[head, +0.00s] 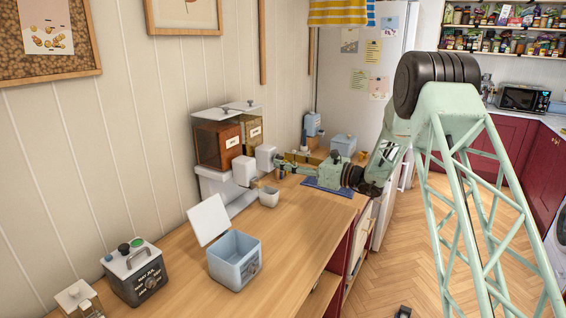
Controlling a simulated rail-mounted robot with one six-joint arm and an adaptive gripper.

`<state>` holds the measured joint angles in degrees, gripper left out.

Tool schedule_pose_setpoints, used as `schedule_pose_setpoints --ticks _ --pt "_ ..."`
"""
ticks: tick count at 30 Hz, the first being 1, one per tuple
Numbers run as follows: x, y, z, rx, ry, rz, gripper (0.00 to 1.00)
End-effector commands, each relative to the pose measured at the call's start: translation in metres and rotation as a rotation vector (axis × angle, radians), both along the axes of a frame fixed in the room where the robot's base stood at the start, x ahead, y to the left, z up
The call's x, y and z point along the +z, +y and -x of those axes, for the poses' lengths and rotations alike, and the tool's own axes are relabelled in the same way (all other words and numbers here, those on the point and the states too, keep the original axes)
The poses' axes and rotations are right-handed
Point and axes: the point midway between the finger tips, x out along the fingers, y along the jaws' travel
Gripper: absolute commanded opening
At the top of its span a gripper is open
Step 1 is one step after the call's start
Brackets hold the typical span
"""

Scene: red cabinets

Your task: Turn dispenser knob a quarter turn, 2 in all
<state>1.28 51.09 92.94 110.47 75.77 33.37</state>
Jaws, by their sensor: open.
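A white dispenser (212,187) stands against the wall on the wooden counter (184,255). It has two clear bins, a front one with orange-brown contents (217,143) and one behind with yellowish contents (254,130). A white block-like knob housing (244,171) sticks out below the front bin, and a second one (265,157) below the other. My gripper (279,166) is open, close to the second housing on its right side. Its fingers are small here, and I cannot tell whether they touch a knob. A small whitish cup (269,197) stands below the housings.
A light blue box (235,262) with its lid raised stands on the counter in front. A dark box with a handle (134,272) stands to its left. A blue mat (326,186) lies under my arm. The counter between the blue box and the cup is clear.

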Motion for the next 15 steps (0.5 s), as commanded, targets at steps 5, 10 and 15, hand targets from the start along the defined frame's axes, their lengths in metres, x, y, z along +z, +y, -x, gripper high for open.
schedule_pose_setpoints --ticks 5,10,15 --pt "-0.0001 0.0094 -0.0048 0.0 -0.001 0.0 0.41" --pt "0.0 0.0119 -0.0062 0.0 0.0 0.0 0.41" --pt "0.0 0.012 -0.0061 0.0 0.0 0.0 0.41"
